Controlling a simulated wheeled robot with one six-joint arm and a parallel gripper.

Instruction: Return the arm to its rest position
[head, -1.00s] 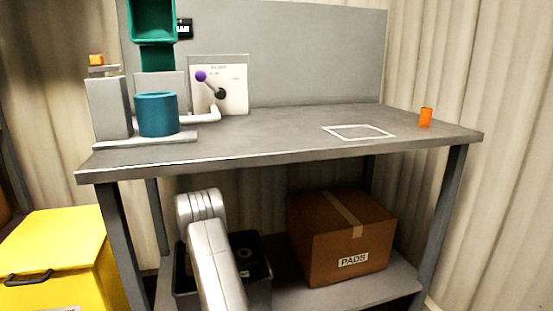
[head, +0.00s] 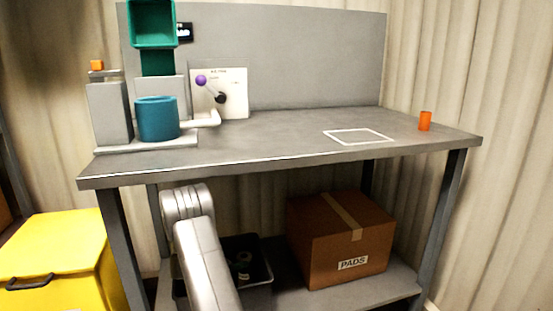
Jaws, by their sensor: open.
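My arm shows as pale grey links at the lower middle of the head view, in front of the bench's lower shelf. My gripper is not in view, so its jaws and anything near them are hidden. The grey bench (head: 270,150) stands ahead, with a white square outline (head: 358,137) on its top. A teal round tank (head: 157,118) sits at the left of the bench, below a green open box (head: 152,22).
A panel with a purple-knobbed lever (head: 201,80) stands behind the tank. On the lower shelf are a brown box marked PADS (head: 340,250) and a black bin (head: 258,260), partly behind my arm. A yellow chest (head: 50,255) stands at left. The bench's middle is clear.

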